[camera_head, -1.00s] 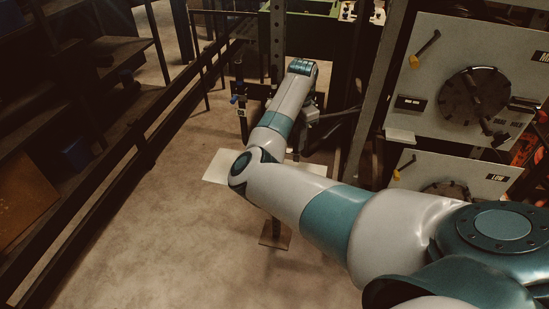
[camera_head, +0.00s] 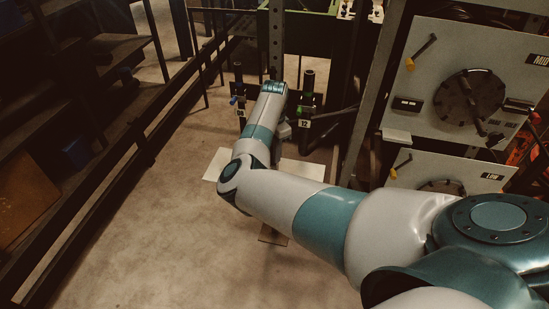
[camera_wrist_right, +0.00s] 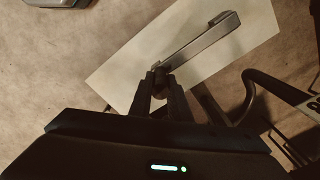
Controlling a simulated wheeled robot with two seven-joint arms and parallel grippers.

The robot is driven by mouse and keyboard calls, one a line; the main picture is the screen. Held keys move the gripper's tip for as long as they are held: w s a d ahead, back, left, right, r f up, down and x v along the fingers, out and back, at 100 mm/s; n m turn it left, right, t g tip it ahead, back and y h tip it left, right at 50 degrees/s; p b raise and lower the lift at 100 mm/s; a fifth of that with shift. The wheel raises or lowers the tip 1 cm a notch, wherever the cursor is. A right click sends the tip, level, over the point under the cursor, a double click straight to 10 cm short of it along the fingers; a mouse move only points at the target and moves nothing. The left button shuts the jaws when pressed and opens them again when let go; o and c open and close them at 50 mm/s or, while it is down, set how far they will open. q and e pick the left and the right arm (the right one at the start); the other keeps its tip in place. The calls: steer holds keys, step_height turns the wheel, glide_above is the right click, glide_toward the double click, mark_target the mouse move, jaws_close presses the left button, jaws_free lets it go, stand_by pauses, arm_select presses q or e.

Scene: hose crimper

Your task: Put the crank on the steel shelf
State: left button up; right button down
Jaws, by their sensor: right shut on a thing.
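My right gripper (camera_wrist_right: 163,80) is shut on one end of the crank (camera_wrist_right: 205,42), a flat grey bar with a short block at its far end, in the right wrist view. The crank is over a pale rectangular plate (camera_wrist_right: 125,75). That plate also shows in the head view (camera_head: 305,170), partly behind my right arm. The fingers and the crank are hidden by my right arm in the head view. I cannot tell whether the pale plate or the dark shelving (camera_head: 110,45) at the left is the steel shelf. My left gripper is not in view.
Upright black posts (camera_head: 306,88) with numbered tags stand beyond the arm. A dark rail (camera_head: 150,150) runs along the left. Panels with a round hub (camera_head: 468,95) and yellow-ended levers (camera_head: 411,64) stand at the right. The floor at the lower left is clear.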

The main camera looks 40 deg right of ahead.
steer(key=shift+f+p, duration=0.4)
steer(key=shift+f, duration=1.1)
steer(key=c, duration=1.7)
jaws_free()
steer(key=shift+o, duration=0.2)
step_height(320, 180, up, 12)
steer(key=b, duration=0.2)
steer(key=shift+b, duration=0.4)
